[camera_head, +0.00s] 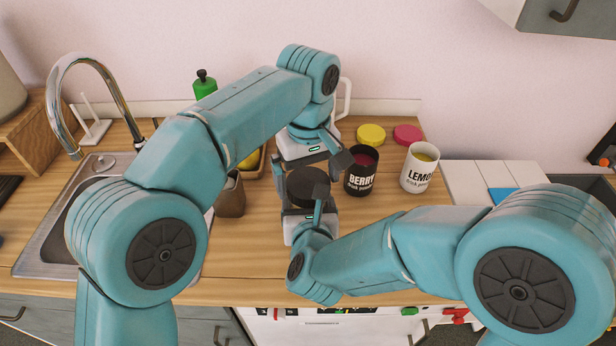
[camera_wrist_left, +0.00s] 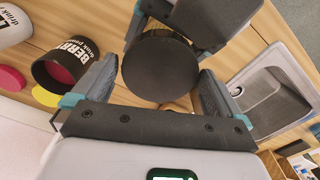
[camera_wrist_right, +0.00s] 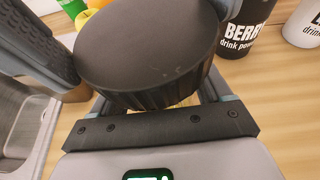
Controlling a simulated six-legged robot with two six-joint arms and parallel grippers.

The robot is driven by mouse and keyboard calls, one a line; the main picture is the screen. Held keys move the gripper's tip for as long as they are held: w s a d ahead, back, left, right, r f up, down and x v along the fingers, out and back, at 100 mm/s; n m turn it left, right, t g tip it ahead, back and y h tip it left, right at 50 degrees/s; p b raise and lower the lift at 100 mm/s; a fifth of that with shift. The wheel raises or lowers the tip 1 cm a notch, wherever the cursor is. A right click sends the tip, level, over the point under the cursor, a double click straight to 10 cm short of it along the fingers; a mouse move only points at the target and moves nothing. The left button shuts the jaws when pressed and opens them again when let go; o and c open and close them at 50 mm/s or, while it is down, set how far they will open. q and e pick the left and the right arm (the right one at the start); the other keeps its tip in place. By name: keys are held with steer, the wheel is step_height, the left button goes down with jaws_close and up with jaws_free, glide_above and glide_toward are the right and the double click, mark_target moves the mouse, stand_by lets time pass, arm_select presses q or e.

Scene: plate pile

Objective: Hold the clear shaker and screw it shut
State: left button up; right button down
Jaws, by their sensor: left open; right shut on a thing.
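The shaker's round black lid (camera_head: 309,184) is at the counter's middle, seen from above. It also shows in the left wrist view (camera_wrist_left: 160,66) and the right wrist view (camera_wrist_right: 145,48). The clear body beneath is almost wholly hidden, and I cannot tell how tightly the lid sits. My right gripper (camera_head: 309,212) is shut on the shaker below the lid. My left gripper (camera_head: 311,165) is open, its fingers on either side of the lid; in the left wrist view (camera_wrist_left: 156,72) a gap shows beside the lid.
A black BERRY tub (camera_head: 361,171) and a white LEMON tub (camera_head: 420,168) stand open at right. A yellow lid (camera_head: 371,134) and a red lid (camera_head: 407,134) lie behind them. A brown cup (camera_head: 230,197) and the sink (camera_head: 50,245) are at left.

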arm_select(q)
steer(key=shift+f, duration=0.45)
steer(key=c, duration=0.9)
steer(key=m, duration=0.4)
steer(key=shift+m, duration=0.4)
steer(key=shift+c, duration=0.2)
steer(key=m, duration=0.5)
